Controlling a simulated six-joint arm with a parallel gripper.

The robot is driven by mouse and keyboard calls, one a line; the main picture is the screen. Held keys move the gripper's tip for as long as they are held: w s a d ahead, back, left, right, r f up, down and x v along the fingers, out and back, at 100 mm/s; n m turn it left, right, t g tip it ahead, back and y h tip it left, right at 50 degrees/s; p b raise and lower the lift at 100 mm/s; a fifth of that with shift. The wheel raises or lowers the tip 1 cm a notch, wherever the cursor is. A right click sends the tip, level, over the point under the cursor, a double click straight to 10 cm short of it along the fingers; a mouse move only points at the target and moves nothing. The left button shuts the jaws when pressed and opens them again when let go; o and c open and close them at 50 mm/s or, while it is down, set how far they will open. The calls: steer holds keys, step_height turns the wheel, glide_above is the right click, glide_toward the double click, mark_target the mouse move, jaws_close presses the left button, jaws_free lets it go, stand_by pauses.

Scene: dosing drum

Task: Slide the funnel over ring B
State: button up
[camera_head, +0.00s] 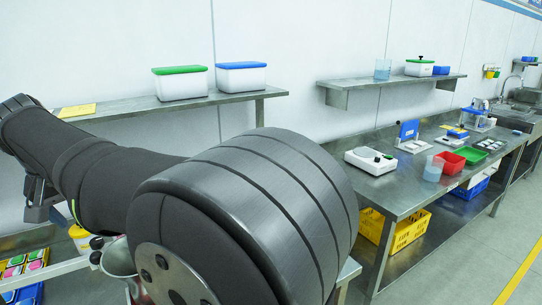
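My own dark grey arm fills the left and centre foreground and hides much of the area behind and below it. I cannot make out my gripper's fingers. A grey metal part (40,205) shows beneath the arm at the left, and I cannot tell what it is. A pale grey rounded vessel (118,258) is partly visible below the arm, and I cannot tell whether it is the funnel. I cannot identify ring B or the drum.
A wall shelf (150,105) holds a green-lidded box (180,84) and a blue-lidded box (241,77). A steel bench (385,190) at the right carries a white scale (370,160), a red tray (449,163) and a green tray (467,155). Floor at the lower right is clear.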

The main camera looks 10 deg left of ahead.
mark_target(93, 254)
steer(key=c, duration=0.7)
steer(key=s+a+r+n+g, duration=0.2)
steer(key=a+n, duration=0.3)
steer(key=n, duration=0.7)
steer(key=shift+c, duration=0.2)
steer(key=shift+h, duration=0.4)
steer(key=w+f, duration=0.1)
steer(key=f, duration=0.4)
steer(key=w+f, duration=0.1)
steer(key=f, duration=0.5)
steer(key=w+f, duration=0.1)
steer(key=f, duration=0.4)
steer(key=shift+w+a+f, duration=0.1)
steer(key=shift+w+f, duration=0.1)
steer(key=shift+f, duration=0.2)
jaws_close()
steer(key=shift+s, duration=0.1)
